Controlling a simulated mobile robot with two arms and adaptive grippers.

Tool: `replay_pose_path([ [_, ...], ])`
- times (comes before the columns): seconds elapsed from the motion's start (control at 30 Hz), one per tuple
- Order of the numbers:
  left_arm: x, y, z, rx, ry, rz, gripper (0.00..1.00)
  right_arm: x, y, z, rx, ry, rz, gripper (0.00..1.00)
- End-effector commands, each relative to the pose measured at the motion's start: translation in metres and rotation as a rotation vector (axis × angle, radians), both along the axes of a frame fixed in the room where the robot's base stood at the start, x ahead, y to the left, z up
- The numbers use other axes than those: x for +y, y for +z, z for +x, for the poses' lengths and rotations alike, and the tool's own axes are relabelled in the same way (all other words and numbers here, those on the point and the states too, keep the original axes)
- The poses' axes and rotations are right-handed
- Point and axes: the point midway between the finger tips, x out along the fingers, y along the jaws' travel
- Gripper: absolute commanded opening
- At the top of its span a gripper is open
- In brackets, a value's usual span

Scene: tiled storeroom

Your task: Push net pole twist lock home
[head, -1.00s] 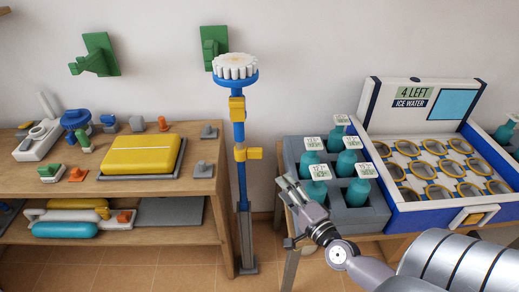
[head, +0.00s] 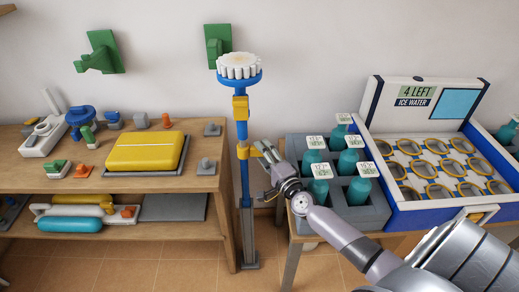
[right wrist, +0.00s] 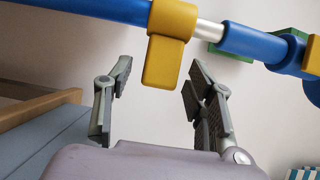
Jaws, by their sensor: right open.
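The net pole (head: 243,170) stands upright, a blue tube in a grey foot, with a round white-toothed head on top. A yellow twist lock (head: 243,150) with a side tab sits midway; another yellow collar (head: 240,108) is higher up. My right gripper (head: 266,165) is open and empty, right beside the lock's tab. In the right wrist view the yellow lock (right wrist: 170,50) lies ahead of the open fingers (right wrist: 158,75), its tab pointing into the space between the tips. Contact cannot be told. A bare silver tube section (right wrist: 210,33) shows beside the lock. My left gripper is out of view.
A wooden shelf (head: 55,172) with a yellow case (head: 145,150) stands left of the pole. A grey crate (head: 350,215) of teal bottles and a blue-white ice water box (head: 425,215) stand on a table at right. Green wall brackets (head: 100,52) hang behind.

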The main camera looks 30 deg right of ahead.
Motion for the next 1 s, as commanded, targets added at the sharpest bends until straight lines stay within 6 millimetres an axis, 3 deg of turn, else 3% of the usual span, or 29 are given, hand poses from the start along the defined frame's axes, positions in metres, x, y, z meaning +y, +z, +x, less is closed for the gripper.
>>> replay_pose_path([
  [0.2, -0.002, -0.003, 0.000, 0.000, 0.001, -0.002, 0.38, -0.002, 0.000, 0.023, -0.001, 0.000, -0.001, 0.50],
  [0.57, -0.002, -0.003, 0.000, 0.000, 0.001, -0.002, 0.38, -0.002, 0.000, 0.028, 0.001, 0.001, -0.001, 0.50],
  [1.0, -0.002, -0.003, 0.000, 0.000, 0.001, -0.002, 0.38, -0.002, 0.000, 0.027, 0.001, 0.000, -0.001, 0.22],
])
